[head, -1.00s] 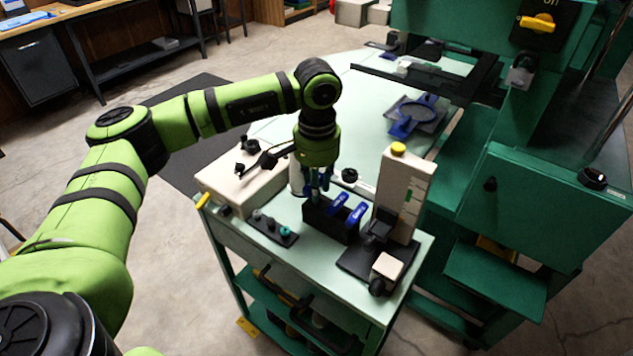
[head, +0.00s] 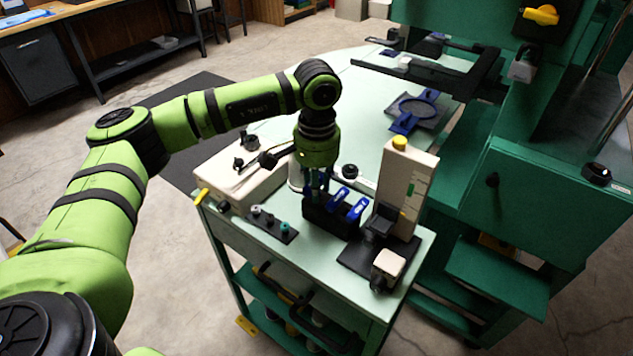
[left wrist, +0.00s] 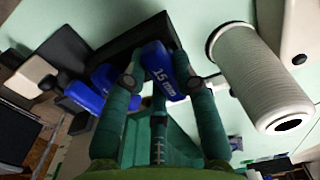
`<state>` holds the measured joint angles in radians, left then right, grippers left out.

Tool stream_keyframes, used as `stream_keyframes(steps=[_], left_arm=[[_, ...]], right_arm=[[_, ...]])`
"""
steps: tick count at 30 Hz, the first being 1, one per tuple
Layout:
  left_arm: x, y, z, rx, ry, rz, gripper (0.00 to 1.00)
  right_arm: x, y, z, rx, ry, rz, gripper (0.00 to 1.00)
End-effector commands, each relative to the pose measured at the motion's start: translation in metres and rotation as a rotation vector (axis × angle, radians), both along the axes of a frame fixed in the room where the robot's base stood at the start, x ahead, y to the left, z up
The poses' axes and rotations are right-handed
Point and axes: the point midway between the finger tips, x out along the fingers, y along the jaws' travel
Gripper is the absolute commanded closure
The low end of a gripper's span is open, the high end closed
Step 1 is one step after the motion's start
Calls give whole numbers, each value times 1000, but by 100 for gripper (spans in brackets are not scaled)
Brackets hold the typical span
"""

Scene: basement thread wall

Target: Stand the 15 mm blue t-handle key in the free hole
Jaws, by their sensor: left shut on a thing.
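The 15 mm blue t-handle key (left wrist: 160,72) has its handle between the fingertips of my left gripper (left wrist: 157,75), which is shut on it. The label "15 mm" faces the left wrist camera. In the head view my left gripper (head: 317,187) points down at the left end of the black holder block (head: 333,221). Two other blue handles stand up from the block, one at its middle (head: 340,196) and one to the right (head: 357,209). The key's shank and the free hole are hidden, so I cannot tell whether the shank is in the hole. My right gripper is out of view.
A white cylinder (left wrist: 262,78) stands close by the gripper. A beige box (head: 240,180) is left of the block and a tall beige stand (head: 405,185) right of it. A dark strip with small pegs (head: 270,224) lies in front. The pale top behind has free room.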

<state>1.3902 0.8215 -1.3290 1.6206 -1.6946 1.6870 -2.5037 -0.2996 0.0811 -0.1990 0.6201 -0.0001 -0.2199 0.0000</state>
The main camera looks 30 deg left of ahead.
Motion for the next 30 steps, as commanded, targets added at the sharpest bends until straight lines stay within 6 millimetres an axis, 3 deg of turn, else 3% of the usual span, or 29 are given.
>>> stream_keyframes(steps=[6, 7, 8, 9, 20, 23, 30], left_arm=[[0, 0, -1, 0, -1, 0, 100], [0, 0, -1, 0, -1, 0, 60], [0, 0, -1, 0, -1, 0, 48], [0, 0, -1, 0, -1, 0, 44], [0, 0, 1, 0, -1, 0, 44], [1, 0, 12, -1, -2, 0, 44], [1, -1, 62, -1, -5, -1, 44]], right_arm=[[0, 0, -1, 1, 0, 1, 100], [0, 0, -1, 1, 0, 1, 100], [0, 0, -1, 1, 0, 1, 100], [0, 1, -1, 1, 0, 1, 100], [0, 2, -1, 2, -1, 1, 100], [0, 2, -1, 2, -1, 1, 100], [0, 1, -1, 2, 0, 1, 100]])
